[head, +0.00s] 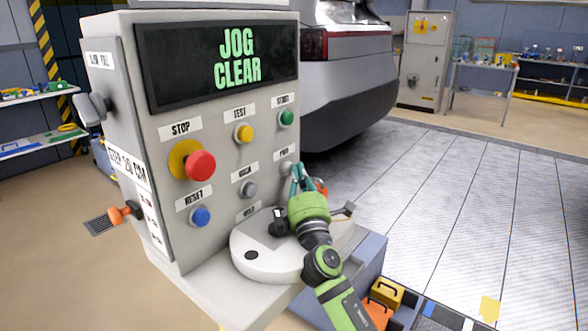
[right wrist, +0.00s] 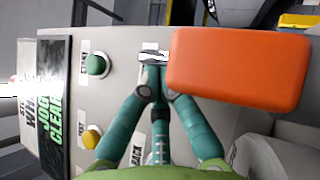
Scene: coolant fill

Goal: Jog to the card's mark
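The grey console (head: 220,120) carries a dark display (head: 215,62) reading "JOG CLEAR" in green. A card on its left side (head: 128,172) reads "STEP 20 CM"; small cards below it are unreadable. My right gripper (head: 297,168) has its teal fingers drawn together at the grey button under the lower-right label (head: 284,153), apparently FWD. In the right wrist view its fingertips (right wrist: 155,62) meet at a white label and hide the button; contact cannot be told. My left gripper is out of view.
The panel also has a red STOP (head: 201,166), yellow TEST (head: 244,134), green START (head: 287,118), blue RESET (head: 200,216) and grey button (head: 249,189). A grey car (head: 350,75) stands behind on clear floor.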

